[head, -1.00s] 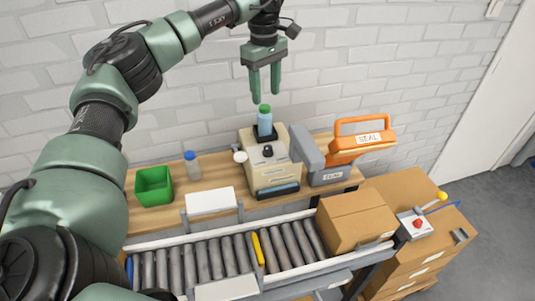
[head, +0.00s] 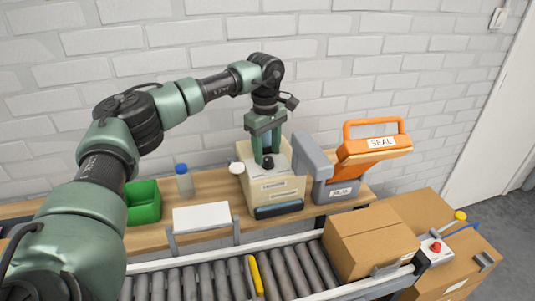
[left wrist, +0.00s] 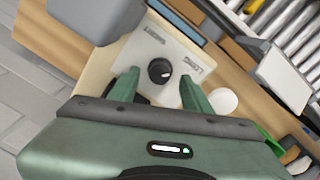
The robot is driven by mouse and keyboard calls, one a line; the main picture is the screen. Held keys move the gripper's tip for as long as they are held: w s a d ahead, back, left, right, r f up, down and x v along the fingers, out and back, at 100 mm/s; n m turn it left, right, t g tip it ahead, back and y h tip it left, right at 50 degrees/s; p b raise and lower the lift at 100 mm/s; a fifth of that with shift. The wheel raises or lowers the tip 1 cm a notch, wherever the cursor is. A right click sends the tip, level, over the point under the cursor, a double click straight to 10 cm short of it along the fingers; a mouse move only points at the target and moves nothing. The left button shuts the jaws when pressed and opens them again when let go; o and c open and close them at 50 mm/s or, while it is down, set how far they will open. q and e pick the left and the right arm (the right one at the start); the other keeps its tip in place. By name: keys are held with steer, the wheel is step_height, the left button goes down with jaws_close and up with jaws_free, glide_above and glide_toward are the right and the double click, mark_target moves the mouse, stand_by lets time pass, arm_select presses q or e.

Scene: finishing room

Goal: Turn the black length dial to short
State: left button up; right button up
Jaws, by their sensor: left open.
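The black length dial (head: 268,162) sits on top of the cream machine (head: 275,190) on the wooden bench. In the left wrist view the round dial (left wrist: 160,71) shows a small white mark towards the lower right, and printed labels that seem to read LONG and SHORT lie beside it. My left gripper (head: 267,155) points down over the machine top, open, its fingers on either side of the dial. In the left wrist view the gripper (left wrist: 160,80) has a gap between each fingertip and the dial. My right gripper is not in view.
The grey and orange sealer (head: 368,148) stands right beside the machine. A blue-capped bottle (head: 184,183), green bin (head: 145,205) and white panel (head: 202,217) are to the left. The roller conveyor (head: 215,280) runs in front, with a cardboard box (head: 370,242).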

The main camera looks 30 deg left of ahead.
arm_select(q)
steer(key=shift+f, duration=0.85)
jaws_close()
